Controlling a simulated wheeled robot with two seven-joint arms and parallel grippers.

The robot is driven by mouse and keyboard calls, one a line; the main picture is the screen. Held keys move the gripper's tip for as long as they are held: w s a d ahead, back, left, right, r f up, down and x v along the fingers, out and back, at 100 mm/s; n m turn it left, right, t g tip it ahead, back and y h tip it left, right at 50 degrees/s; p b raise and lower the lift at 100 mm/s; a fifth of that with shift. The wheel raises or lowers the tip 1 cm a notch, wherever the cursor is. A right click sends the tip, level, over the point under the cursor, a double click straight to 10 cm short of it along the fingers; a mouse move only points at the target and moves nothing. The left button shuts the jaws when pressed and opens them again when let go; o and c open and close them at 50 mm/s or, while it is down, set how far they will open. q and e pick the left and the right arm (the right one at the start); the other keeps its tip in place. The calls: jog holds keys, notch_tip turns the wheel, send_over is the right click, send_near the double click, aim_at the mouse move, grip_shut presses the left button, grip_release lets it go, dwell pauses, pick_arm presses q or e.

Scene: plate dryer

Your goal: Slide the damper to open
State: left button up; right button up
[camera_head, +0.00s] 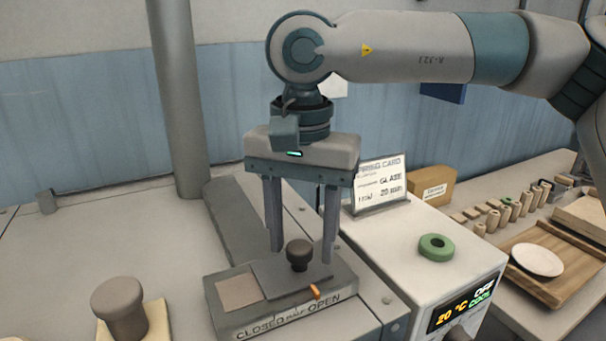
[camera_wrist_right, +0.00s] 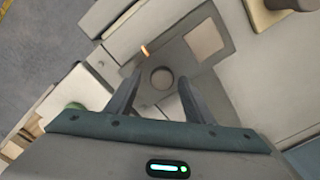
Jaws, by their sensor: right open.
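The damper has a grey sliding plate (camera_head: 277,274) with a dark round knob (camera_head: 299,255) on it. It sits on a grey base (camera_head: 345,285) marked CLOSED at left and OPEN at right. An orange pointer (camera_head: 314,291) on the plate's front edge stands over the first letters of OPEN. A paler square (camera_head: 238,292) shows left of the plate. My right gripper (camera_head: 300,257) points down, open, with a finger on either side of the knob and visible gaps. In the right wrist view the knob (camera_wrist_right: 161,78) also lies between the fingertips (camera_wrist_right: 160,82). My left gripper is not in view.
A brown knob (camera_head: 120,305) on a cream pad is at the front left. A control box with a green ring (camera_head: 436,247) and lit display (camera_head: 462,302) stands at right, with a firing card (camera_head: 380,184) behind. A vertical pipe (camera_head: 175,100) rises at the back left.

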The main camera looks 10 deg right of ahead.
aim_at(302, 244)
jog(key=shift+r, duration=0.1)
jog(key=shift+r, duration=0.55)
notch_tip(302, 244, up, 6)
jog(key=shift+f+b, duration=0.25)
jog(key=shift+b, duration=0.4)
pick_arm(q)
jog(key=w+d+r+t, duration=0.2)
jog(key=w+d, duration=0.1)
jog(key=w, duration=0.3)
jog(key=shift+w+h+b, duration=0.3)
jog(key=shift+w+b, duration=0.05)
pick_arm(e)
notch_tip(302, 244, up, 11)
jog(key=shift+d+f, duration=0.15)
jog(key=shift+f, duration=0.05)
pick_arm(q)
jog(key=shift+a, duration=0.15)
